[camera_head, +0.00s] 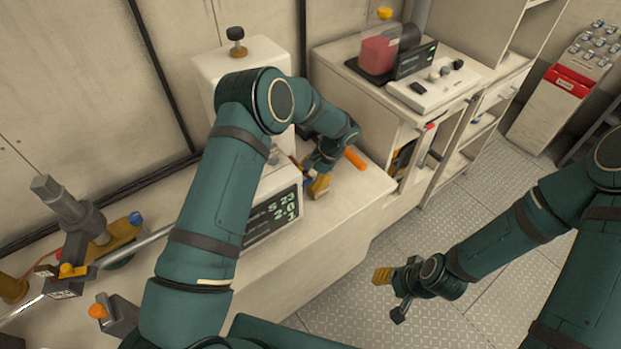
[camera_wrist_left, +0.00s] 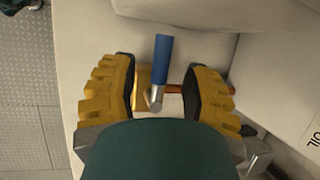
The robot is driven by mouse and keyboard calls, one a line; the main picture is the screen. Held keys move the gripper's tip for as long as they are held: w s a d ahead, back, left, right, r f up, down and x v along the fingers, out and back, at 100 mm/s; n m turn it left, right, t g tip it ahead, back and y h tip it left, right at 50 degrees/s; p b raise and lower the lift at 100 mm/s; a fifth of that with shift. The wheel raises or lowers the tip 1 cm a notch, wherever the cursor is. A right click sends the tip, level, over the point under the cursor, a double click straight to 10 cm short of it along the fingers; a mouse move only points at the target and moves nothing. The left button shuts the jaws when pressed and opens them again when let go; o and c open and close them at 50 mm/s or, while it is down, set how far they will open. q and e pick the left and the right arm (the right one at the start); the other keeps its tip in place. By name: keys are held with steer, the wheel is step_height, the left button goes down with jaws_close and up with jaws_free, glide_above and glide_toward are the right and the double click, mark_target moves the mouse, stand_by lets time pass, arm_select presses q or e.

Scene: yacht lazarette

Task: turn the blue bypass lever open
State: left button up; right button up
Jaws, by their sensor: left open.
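The bypass lever (camera_wrist_left: 162,60) shows in the left wrist view as a blue grip on a short metal stem. The stem's round end lies between the two yellow pads of my left gripper (camera_wrist_left: 162,88). The jaws are open, with a gap on both sides of the lever. In the head view my left gripper (camera_head: 318,184) is low over the bench beside the display box, and its own wrist hides most of the lever there. My right gripper (camera_head: 391,293) hangs over the floor with its fingers apart and nothing between them.
A box with a green-digit display (camera_head: 272,217) stands close to my left wrist. An orange handle (camera_head: 355,158) lies just right of the left gripper. A cabinet (camera_head: 440,95) with a red container (camera_head: 379,55) stands behind. The grated floor (camera_head: 450,225) is clear.

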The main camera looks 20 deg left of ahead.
arm_select(q)
steer(key=shift+f, duration=0.1)
jaws_close()
